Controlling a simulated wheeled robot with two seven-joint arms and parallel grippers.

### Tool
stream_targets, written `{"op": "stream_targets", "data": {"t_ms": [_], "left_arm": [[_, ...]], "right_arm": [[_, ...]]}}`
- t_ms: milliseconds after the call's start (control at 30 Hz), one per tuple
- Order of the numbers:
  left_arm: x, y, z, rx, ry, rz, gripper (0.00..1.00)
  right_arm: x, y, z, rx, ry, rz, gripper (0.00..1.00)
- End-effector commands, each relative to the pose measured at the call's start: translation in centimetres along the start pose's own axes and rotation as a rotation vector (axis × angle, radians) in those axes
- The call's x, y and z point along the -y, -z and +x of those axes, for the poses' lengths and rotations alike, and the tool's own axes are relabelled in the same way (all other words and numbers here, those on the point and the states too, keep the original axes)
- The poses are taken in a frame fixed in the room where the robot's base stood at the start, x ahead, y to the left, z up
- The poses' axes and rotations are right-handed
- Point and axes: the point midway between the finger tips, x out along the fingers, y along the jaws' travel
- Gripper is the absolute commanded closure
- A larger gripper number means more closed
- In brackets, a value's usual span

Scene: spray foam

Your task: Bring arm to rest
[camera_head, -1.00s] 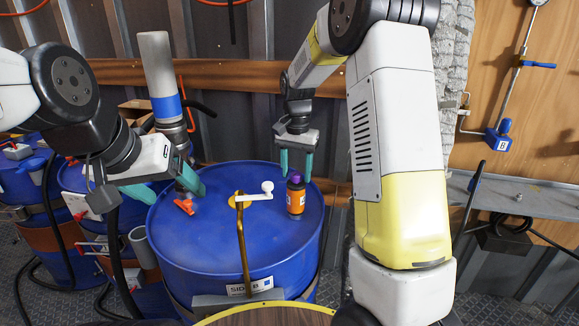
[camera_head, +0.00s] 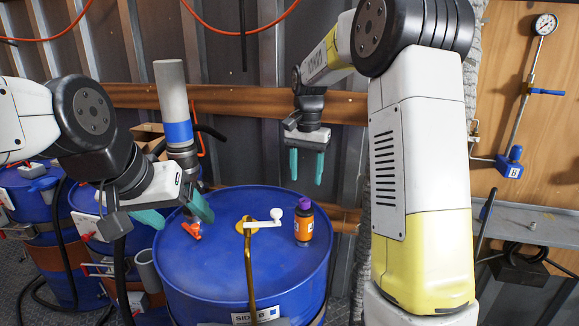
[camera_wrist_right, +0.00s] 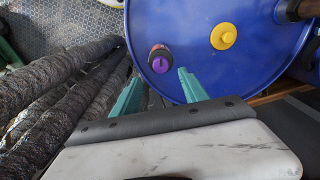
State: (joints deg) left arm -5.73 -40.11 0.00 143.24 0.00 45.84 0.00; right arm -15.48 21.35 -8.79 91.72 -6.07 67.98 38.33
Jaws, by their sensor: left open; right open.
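My right gripper (camera_head: 306,165) is open and empty, raised above and behind the far right edge of the blue drum (camera_head: 215,265) in the head view. In the right wrist view its two teal fingers (camera_wrist_right: 158,92) are spread, with nothing between them. My left gripper (camera_head: 176,213) is open over the left part of the drum top, close to a red-orange valve handle (camera_head: 191,230). An orange bottle with a purple cap (camera_head: 304,222) stands upright on the drum, apart from both grippers. It also shows in the right wrist view (camera_wrist_right: 159,60).
More blue drums (camera_head: 35,190) stand at left. A gauge and blue valve (camera_head: 510,160) hang at right.

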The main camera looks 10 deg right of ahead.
Motion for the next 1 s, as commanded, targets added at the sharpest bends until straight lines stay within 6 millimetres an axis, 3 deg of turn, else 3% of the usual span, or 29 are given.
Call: {"op": "stream_targets", "data": {"t_ms": [167,500,800,1000], "left_arm": [[0.0,0.0,0.0,0.0,0.0,0.0,0.25],[0.0,0.0,0.0,0.0,0.0,0.0,0.25],[0.0,0.0,0.0,0.0,0.0,0.0,0.25],[0.0,0.0,0.0,0.0,0.0,0.0,0.25]], "right_arm": [[-2.3,-2.2,-2.8,-0.036,0.068,-0.059,0.48],[-8.1,-9.8,-7.3,-0.18,0.223,-0.257,0.48],[-12.5,-17.0,-7.8,-0.352,0.297,-0.428,0.48],[-14.2,-20.4,-6.8,-0.448,0.31,-0.511,0.48]]}}
